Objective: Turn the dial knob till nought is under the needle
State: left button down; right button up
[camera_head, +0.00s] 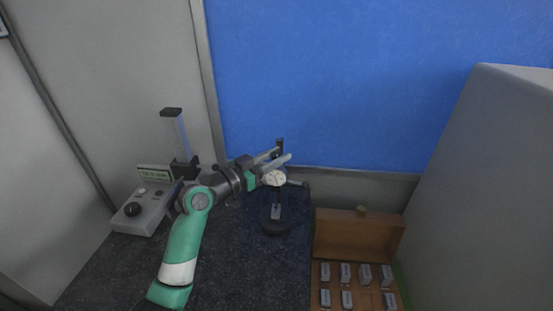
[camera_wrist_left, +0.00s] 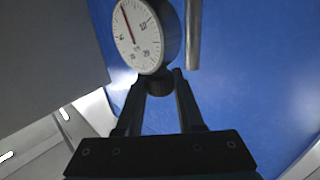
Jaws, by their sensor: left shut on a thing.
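The dial gauge (camera_head: 274,178) is on a stand with a round dark base (camera_head: 275,221) on the dark bench. The left wrist view shows its white face (camera_wrist_left: 138,38) close up, tilted and partly cut off by the top edge. Its red needle (camera_wrist_left: 127,26) points to the upper left of the face; I cannot read the mark under its tip. A 10 shows at the upper right of the face. My left gripper (camera_wrist_left: 160,82) is shut on the dark knob (camera_wrist_left: 159,88) at the gauge's rim; it also shows at the gauge in the head view (camera_head: 276,163). My right gripper is not in view.
A grey control box (camera_head: 143,212) with a black knob and a column-shaped device (camera_head: 174,137) stand left of my arm. An open wooden case (camera_head: 358,237) with several metal blocks is at the lower right. A large grey cabinet (camera_head: 490,190) fills the right side. A blue wall panel is behind.

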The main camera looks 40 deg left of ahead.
pick_arm(q)
jog(key=c, duration=0.5)
grip_release()
jog(key=shift+s, duration=0.1)
jog(key=shift+s+a, duration=0.1)
jog(key=shift+s, duration=0.2)
jog(key=s+p, duration=0.2)
jog(key=s, duration=0.1)
jog(key=s+p, duration=0.3)
jog(key=s, duration=0.1)
jog(key=s+p, duration=0.3)
jog(key=s, duration=0.1)
jog(key=shift+a, duration=0.4)
jog(key=shift+w, duration=0.1)
